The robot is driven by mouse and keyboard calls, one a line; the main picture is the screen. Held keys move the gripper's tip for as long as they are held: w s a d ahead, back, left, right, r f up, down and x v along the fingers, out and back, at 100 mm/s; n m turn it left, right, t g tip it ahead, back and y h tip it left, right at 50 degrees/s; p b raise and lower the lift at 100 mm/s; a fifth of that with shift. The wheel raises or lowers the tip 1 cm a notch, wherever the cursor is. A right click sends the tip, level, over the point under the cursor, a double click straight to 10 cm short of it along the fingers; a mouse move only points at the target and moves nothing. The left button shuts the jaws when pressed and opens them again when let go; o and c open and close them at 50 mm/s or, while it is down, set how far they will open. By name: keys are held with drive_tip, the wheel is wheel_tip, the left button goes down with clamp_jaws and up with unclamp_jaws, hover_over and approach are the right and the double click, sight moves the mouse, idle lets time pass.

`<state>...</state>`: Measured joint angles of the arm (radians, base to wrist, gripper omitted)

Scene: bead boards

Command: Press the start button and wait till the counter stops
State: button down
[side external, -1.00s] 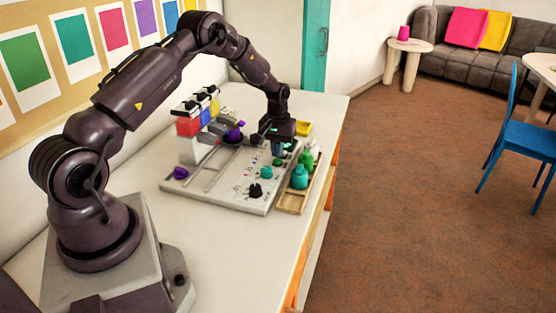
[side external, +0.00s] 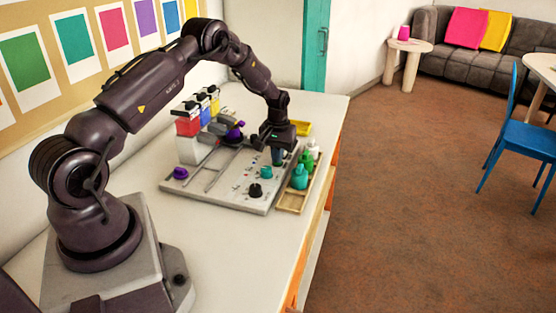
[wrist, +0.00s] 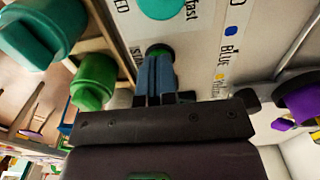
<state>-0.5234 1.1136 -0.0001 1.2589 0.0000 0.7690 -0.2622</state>
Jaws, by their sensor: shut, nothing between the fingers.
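The start button (wrist: 158,49) is a small green disc in a dark ring, beside a partly hidden label on the board in the wrist view. My gripper (wrist: 158,60) is shut and empty. Its blue-grey fingertips overlap the near part of the button; I cannot tell whether they touch it. In the side view my gripper (side external: 278,159) points down at the right part of the grey board (side external: 228,199) and hides the button there. No counter reading can be made out in either view.
A teal knob (side external: 265,172) and a black knob (side external: 255,190) stand on the board near my gripper. A wooden tray (side external: 291,201) with teal, green and white bottles lies along its right edge. Red, blue and yellow dispensers (side external: 190,127) stand behind left. A yellow tray (side external: 302,128) lies beyond.

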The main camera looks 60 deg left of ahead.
drive_tip(key=shift+r, duration=3.55)
drive_tip(key=shift+s+d+f, duration=0.1)
drive_tip(key=s+d, duration=0.1)
drive_tip(key=s, duration=0.1)
drive_tip(key=shift+s+d+f+m+g, duration=0.15)
drive_tip(key=shift+s+d+m+g, duration=0.25)
drive_tip(key=s+d+r+m+t, duration=0.6)
drive_tip(key=s+d+r+m, duration=0.2)
drive_tip(key=s+d+r, duration=1.3)
drive_tip(key=shift+s+d+r, duration=0.25)
drive_tip(key=shift+d+r, duration=1)
drive_tip(key=shift+r, duration=1)
